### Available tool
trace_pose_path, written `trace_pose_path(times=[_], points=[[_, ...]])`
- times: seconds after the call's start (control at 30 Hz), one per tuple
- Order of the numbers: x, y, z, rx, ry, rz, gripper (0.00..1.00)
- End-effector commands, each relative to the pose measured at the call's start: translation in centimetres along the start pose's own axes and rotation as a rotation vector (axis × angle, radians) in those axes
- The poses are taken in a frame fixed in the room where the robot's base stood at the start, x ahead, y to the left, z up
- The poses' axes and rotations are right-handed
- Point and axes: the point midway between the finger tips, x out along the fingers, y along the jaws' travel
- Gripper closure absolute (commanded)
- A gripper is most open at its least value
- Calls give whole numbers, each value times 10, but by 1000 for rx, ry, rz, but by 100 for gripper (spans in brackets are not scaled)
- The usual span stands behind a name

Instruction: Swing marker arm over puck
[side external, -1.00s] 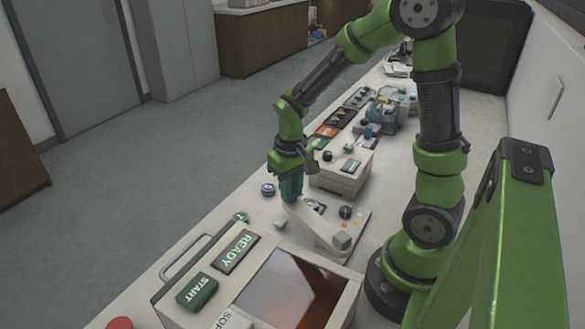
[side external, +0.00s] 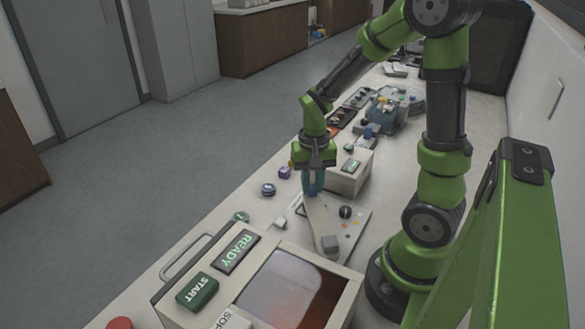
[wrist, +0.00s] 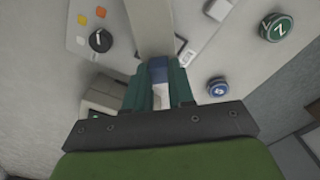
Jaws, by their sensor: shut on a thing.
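The marker arm (side external: 322,222) is a pale flat bar above a light base plate with a black knob (side external: 345,212). A grey block (side external: 331,243) sits at its near end. Its far end has a blue grip (wrist: 158,70). My gripper (side external: 313,182) has teal fingers shut on that grip; the wrist view shows it between them. A blue lettered disc (side external: 268,189) and a green lettered disc (side external: 240,217) lie on the bench left of the plate, apart from the bar. I cannot tell which thing is the puck. Part of the plate is hidden under the bar.
A white box (side external: 349,178) stands right behind my gripper. The console with READY and START (side external: 197,291) fills the near side. The bench strip around the discs is mostly clear.

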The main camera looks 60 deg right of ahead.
Motion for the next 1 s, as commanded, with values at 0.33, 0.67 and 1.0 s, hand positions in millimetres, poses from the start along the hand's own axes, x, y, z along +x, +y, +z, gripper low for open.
trace_pose_path(times=[0.33, 0.67, 1.0], points=[[-1, 3, 0, 19, -2, 1, 74], [0, 2, 0, 11, -2, 1, 51], [-28, 0, -1, 8, 4, -4, 51]])
